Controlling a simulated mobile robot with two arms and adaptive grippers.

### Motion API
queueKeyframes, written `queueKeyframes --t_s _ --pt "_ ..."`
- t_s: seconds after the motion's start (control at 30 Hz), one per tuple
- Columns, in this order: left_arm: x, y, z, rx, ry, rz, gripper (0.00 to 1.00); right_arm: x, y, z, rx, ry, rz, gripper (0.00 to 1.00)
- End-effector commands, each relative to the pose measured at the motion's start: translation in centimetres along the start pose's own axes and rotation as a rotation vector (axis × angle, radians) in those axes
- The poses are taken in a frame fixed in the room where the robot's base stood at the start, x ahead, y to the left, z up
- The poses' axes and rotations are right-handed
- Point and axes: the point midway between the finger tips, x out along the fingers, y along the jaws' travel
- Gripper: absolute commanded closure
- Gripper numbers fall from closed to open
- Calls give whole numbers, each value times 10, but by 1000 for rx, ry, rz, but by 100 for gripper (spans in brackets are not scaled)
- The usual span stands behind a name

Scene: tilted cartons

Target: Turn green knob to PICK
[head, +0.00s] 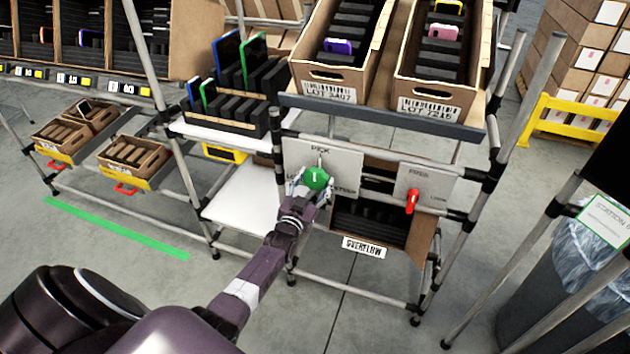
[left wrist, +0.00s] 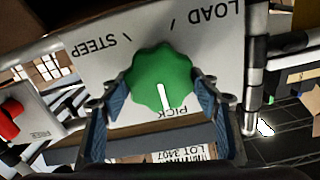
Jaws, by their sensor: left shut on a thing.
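The green knob (head: 316,179) sits on a light panel (head: 345,160) on the front of the rack, with PICK printed above it. The knob shows large in the left wrist view (left wrist: 160,80), upside down, with LOAD and STEEP on the panel (left wrist: 130,40). Its white pointer line points toward the PICK label. My left gripper (head: 311,187) is shut on the knob, with one blue-padded finger on each side in the left wrist view (left wrist: 160,100). My right gripper is not in view.
A red knob (head: 411,201) on a panel marked FREE stands to the right. Tilted cartons (head: 336,77) of phones sit above the panel. An OVERFLOW carton (head: 420,240) is below. A bin (head: 560,290) stands at the far right.

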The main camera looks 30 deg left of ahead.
Motion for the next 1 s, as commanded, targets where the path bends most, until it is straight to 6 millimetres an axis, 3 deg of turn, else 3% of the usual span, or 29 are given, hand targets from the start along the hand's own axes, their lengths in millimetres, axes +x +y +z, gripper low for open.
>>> queueKeyframes --t_s 0.17,0.57,0.73,1.0 --pt "-1 1 2 -1 -4 1 26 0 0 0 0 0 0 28" --pt "-6 0 2 -2 -2 1 26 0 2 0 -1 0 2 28" --pt "-27 0 2 -1 -3 0 26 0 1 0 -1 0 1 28" --pt "-82 1 2 -2 -4 1 26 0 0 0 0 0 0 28"
